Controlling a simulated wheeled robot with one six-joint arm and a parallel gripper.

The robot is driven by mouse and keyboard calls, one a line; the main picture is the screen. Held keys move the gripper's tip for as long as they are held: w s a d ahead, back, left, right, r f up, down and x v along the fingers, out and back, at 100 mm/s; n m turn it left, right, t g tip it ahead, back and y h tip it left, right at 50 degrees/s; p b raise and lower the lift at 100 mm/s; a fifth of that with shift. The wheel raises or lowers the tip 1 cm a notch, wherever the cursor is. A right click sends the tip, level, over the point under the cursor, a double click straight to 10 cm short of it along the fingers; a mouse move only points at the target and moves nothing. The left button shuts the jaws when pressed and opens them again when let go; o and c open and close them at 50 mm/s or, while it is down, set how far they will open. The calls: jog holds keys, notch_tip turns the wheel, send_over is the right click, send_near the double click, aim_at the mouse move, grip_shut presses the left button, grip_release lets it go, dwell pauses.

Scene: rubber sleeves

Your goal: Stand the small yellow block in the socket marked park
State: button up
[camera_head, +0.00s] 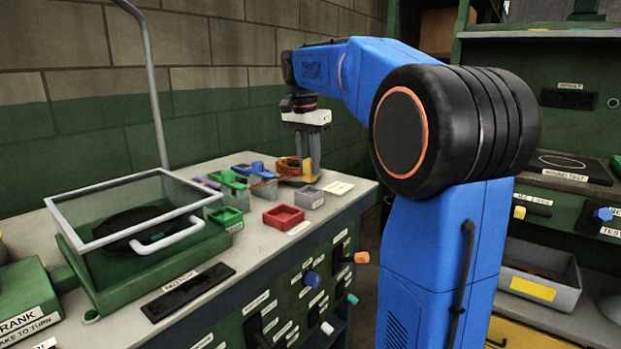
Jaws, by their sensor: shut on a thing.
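My gripper (308,168) points down over the far end of the workbench, close to the wall. It is shut on a small yellow block (315,160), of which only a narrow part shows between and beside the fingers. The block's lower end and any contact with what lies below are too small to tell. A small grey open box (308,197) with a label stands just in front of the gripper. The lettering is too small to read, so I cannot tell which socket is marked park.
An orange coil (288,166) lies just left of the gripper. A red tray (283,217), a green tray (225,215) and blue and green parts crowd the bench nearby. A glass-lidded green case (140,235) fills the left. Coloured knobs stick out from the bench front.

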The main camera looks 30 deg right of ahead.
aim_at(309, 176)
jog(key=shift+f, duration=2.05)
jog(key=shift+f, duration=0.15)
jog(key=o, duration=1.1)
jog(key=shift+c, duration=0.2)
notch_tip(309, 176, up, 12)
jog(key=a, duration=0.2)
jog(key=s+a+f+n+t, duration=0.1)
jog(key=s+a+f+n, duration=0.3)
jog(key=s+f, duration=0.6)
jog(key=s+a+f+n+t+y, duration=0.1)
jog(key=s+a+f+n, duration=0.4)
jog(key=s+f, duration=0.5)
jog(key=s+a+f+n+t, duration=0.2)
jog(key=s+a+f+n, duration=0.3)
jog(key=s+f, duration=0.5)
jog(key=shift+f, duration=0.2)
jog(key=shift+s, duration=0.1)
